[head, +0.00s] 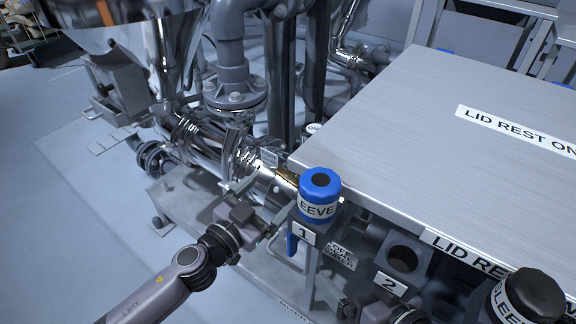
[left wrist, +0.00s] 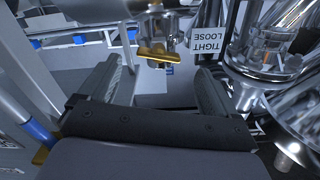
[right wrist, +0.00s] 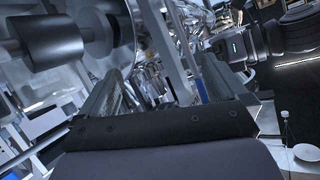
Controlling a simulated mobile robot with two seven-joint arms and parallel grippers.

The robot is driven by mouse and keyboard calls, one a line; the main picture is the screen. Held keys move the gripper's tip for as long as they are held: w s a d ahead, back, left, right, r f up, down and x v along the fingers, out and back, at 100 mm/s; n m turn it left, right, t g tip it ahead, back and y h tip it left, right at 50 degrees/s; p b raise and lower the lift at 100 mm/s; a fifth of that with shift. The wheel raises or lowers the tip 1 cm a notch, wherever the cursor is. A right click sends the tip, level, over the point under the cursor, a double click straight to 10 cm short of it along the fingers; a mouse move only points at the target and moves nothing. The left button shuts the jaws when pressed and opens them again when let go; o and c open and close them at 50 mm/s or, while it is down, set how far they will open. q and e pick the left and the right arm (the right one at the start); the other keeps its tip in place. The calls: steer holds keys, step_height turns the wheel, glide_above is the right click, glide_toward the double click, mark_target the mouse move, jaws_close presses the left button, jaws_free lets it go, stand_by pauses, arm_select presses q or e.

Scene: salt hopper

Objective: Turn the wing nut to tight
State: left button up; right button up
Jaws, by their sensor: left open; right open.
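The wing nut is a brass-coloured piece (left wrist: 160,54) just beyond the fingertips of my left gripper in the left wrist view. In the head view its brass (head: 286,176) shows at the end of the shiny pipe, partly hidden. A TIGHT / LOOSE label (left wrist: 207,46) is right of it in the left wrist view. My left gripper (head: 258,194) is open, its fingers (left wrist: 160,70) apart with nothing between them. My right gripper (head: 348,300) is low at the bottom of the head view and partly cut off. In the right wrist view it is open and empty (right wrist: 162,72).
A blue sleeve (head: 319,208) stands on post 1, right of the brass. Hole 2 (head: 403,257) is empty, and a black sleeve (head: 528,300) is at lower right. A metal tabletop (head: 430,130) fills the right. A steel hopper (head: 150,45) and pipes stand at left.

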mark_target(285, 180)
arm_select(q)
steer(key=shift+b+x, duration=0.65)
steer(key=shift+x, duration=2.75)
steer(key=shift+s, duration=0.1)
steer(key=c, duration=1.1)
